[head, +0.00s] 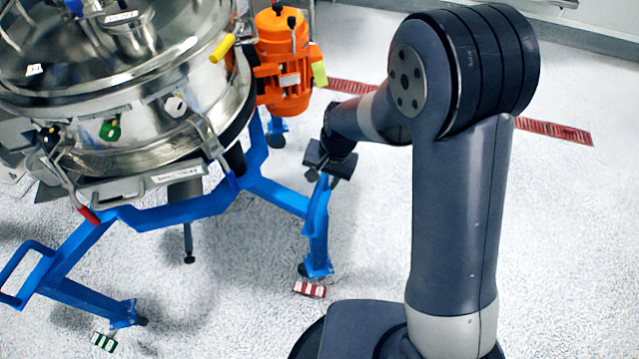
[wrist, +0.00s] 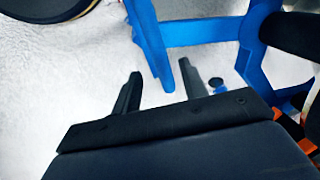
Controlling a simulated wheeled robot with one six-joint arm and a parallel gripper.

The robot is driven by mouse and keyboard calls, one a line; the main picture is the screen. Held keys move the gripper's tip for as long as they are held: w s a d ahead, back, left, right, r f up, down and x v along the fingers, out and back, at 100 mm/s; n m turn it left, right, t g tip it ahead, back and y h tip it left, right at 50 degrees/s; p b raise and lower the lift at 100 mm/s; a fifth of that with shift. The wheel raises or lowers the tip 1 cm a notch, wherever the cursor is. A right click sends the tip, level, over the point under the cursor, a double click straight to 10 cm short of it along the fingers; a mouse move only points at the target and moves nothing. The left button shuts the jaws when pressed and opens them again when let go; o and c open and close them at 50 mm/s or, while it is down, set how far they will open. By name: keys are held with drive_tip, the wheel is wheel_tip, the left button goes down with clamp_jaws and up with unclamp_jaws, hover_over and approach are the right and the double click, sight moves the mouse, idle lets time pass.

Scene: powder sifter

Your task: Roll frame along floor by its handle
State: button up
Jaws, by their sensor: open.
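The blue frame (head: 180,211) stands on the floor on casters and carries a steel sifter (head: 130,115). A blue loop handle (head: 22,272) sticks out at its left end. At its right end, blue upright bars (head: 319,225) form another loop-like part.
An orange motor (head: 283,65) is beside the sifter, above and left of my gripper. A red floor strip (head: 553,130) runs behind my arm. Red (head: 309,289) and green (head: 103,341) striped markers lie near the frame's feet. White floor is clear at right.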

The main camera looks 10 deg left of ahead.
sight(319, 188)
drive_tip(key=shift+a+f, duration=0.2)
drive_tip(key=shift+f, duration=0.8)
drive_tip(key=shift+a+f, duration=0.2)
drive_tip(key=shift+f, duration=0.75)
clamp_jaws()
